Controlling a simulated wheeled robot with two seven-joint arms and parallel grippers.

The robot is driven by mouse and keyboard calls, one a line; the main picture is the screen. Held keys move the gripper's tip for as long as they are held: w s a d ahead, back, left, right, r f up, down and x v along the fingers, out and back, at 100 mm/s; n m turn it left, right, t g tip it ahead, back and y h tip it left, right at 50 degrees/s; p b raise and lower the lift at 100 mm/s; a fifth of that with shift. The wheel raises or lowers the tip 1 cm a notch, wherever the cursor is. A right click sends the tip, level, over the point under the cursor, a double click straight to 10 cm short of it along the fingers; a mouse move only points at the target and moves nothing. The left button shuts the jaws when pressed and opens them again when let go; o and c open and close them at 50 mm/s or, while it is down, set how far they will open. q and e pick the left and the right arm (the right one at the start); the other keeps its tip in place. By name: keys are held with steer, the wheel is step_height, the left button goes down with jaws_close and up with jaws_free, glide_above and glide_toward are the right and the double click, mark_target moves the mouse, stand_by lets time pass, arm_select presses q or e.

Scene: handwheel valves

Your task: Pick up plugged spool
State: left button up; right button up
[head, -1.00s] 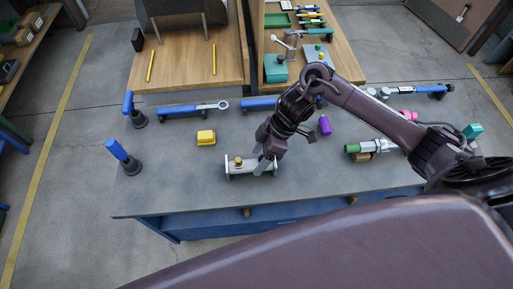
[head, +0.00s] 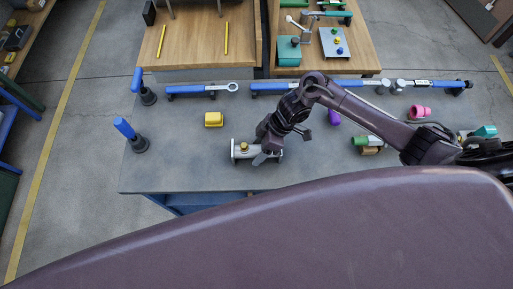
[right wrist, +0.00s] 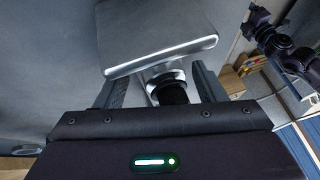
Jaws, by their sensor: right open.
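The plugged spool (head: 243,149) is a short silver pipe piece with a flat flange at each end and a yellow plug on top. It lies on the grey bench near its front edge. My right gripper (head: 263,158) is at the spool's right part and partly hides it. In the right wrist view, a square metal flange (right wrist: 160,40) stands just beyond the open fingers. A round neck with a dark section sits between the fingers of the right gripper (right wrist: 160,88), with gaps on both sides. My left gripper is not in view.
The grey bench (head: 180,175) has free room left of the spool. A yellow block (head: 214,119) lies behind it. Two blue-handled upright tools (head: 130,134) stand at the left. A green-ended valve part (head: 366,141) lies at the right.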

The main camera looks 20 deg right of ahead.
jaws_close()
steer(key=shift+r, duration=0.1)
stand_by(0.3)
